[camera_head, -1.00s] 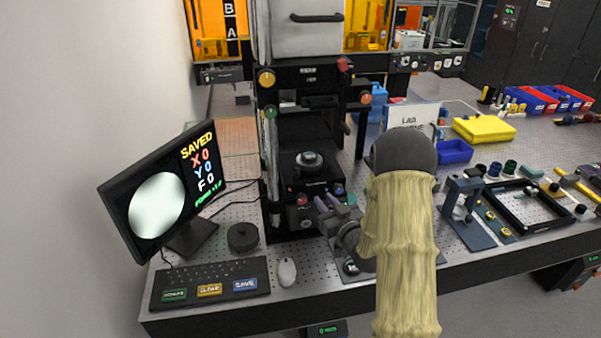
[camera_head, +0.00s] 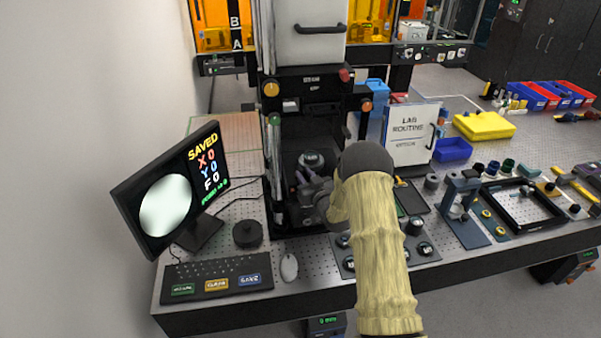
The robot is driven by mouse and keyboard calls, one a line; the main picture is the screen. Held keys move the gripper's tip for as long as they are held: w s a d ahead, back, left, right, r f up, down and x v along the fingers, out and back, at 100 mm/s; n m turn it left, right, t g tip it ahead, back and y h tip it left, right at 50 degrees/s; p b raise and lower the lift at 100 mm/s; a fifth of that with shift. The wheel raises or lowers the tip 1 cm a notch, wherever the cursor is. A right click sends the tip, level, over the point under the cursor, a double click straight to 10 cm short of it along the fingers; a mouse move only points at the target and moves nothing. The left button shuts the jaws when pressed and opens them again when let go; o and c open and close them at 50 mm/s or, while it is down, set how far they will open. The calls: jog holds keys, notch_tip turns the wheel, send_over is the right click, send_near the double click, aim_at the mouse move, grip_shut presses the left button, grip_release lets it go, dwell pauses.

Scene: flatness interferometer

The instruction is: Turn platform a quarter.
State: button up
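The platform (camera_head: 311,160) is a dark round stage with a lighter disc on top, inside the black interferometer frame (camera_head: 330,100). My gripper (camera_head: 303,177) reaches into the frame from the front right, just in front of and below the platform. Its fingers point toward the platform, and the gripper hides part of the platform's front and base. I cannot tell whether the fingers touch it or how far apart they are. My arm, in a pale yellow sleeve, crosses the right front of the bench.
A monitor (camera_head: 128,190) reading SAVED, a keyboard (camera_head: 215,274), a mouse (camera_head: 289,267) and a dark round knob (camera_head: 247,234) are at left. A LAB ROUTINE sign (camera_head: 409,150), a blue bin (camera_head: 453,149) and a small stand (camera_head: 462,195) are at right.

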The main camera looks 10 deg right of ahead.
jog(key=shift+w, duration=0.15)
jog(key=shift+a, duration=0.3)
jog(key=shift+a, duration=0.1)
grip_shut()
jog(key=shift+w+y+b, duration=0.1)
jog(key=shift+y+b, duration=0.2)
jog(key=shift+b, duration=0.1)
